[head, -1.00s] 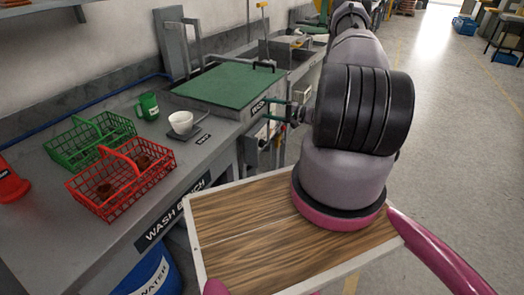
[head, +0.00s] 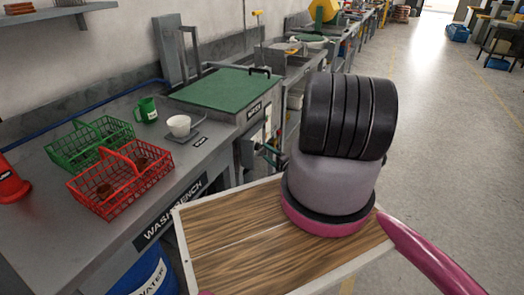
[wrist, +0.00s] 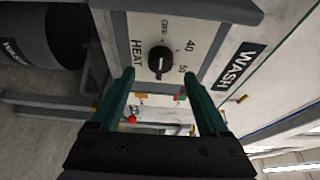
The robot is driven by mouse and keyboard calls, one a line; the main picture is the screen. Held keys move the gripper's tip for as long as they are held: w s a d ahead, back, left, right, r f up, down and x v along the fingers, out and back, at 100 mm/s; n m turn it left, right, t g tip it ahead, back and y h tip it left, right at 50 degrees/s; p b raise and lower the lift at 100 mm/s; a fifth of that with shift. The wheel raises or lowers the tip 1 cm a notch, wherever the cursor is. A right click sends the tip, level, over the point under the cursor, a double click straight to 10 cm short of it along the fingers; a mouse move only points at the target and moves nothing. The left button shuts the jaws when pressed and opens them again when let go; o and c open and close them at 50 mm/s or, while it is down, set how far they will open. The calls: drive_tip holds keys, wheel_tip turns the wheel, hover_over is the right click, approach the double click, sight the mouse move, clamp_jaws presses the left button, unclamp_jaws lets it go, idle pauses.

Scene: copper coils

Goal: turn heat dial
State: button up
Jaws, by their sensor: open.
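The heat dial (wrist: 161,59) is a round black knob on a pale panel (wrist: 143,28) lettered HEAT, OFF, 40 and 50. A pale mark shows on its lower part in the wrist view, but its exact setting is hard to read. My gripper (wrist: 159,76) has two green fingers, open and apart, one on each side of the dial in the picture. Whether they touch it or stop short of it I cannot tell. In the head view my gripper (head: 268,156) is low at the front of the wash bench, mostly hidden behind my arm.
The wash unit with a green lid (head: 225,85) stands above the panel. On the bench are a red basket (head: 120,180), a green basket (head: 90,143), a green mug (head: 146,109) and a white cup (head: 179,125). A blue barrel (head: 150,275) stands below.

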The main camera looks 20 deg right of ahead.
sight(259, 147)
drive_tip(key=shift+x, duration=2.05)
clamp_jaws()
